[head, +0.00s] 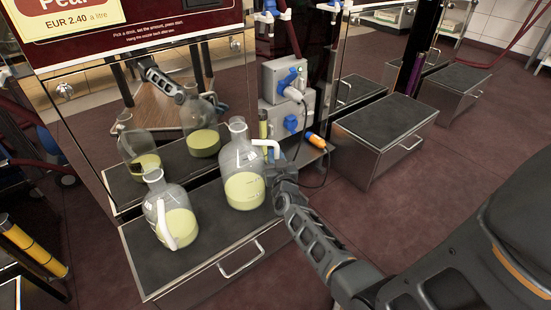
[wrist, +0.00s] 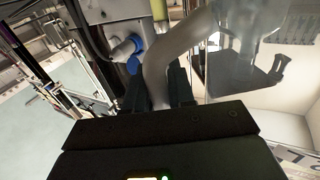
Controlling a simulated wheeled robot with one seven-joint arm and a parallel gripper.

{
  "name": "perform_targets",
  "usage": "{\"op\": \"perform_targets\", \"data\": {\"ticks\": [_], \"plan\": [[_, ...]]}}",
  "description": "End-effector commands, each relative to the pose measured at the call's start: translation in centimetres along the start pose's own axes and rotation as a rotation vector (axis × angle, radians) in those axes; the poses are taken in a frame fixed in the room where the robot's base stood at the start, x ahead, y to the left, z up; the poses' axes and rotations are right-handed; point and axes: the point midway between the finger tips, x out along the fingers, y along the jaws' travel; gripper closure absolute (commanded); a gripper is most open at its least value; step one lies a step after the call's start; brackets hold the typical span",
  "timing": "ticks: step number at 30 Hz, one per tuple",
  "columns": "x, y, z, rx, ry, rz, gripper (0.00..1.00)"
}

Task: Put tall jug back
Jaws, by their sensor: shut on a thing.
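The tall jug (head: 241,178) is clear glass with pale yellow-green liquid and a white handle. It is upright over the right part of the dark-topped drawer platform (head: 205,252). I cannot tell whether its base touches the top. My gripper (head: 277,174) is shut on its handle, from the right. In the wrist view the pale curved handle (wrist: 168,55) runs between my fingers (wrist: 162,88), with the clear glass of the jug (wrist: 235,40) behind. A shorter jug (head: 171,215) with similar liquid and a white handle stands on the platform at left, apart from the tall one.
A shiny pump panel (head: 95,100) behind the platform reflects both jugs and my arm. A grey socket box (head: 287,85) with blue covers stands behind the tall jug, with an orange-tipped plug (head: 316,140) and cable nearby. Another drawer platform (head: 385,120) at right is empty.

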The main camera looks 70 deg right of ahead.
Motion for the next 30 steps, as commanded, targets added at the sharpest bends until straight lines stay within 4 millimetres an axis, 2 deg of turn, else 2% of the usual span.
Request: {"op": "perform_targets", "data": {"ticks": [3,4,12,22,26,30], "plan": [[0.1,0.0,0.1,0.004,0.005,0.001,1.00],[0.0,0.0,0.3,0.000,0.000,0.000,0.76],[0.0,0.0,0.3,0.000,0.000,0.000,0.51],[-0.3,0.0,-0.1,-0.001,-0.002,-0.001,0.51],[-2.2,0.0,-0.3,-0.001,-0.003,-0.002,0.51],[-5.1,0.0,-0.4,-0.002,-0.004,-0.003,0.51]]}}
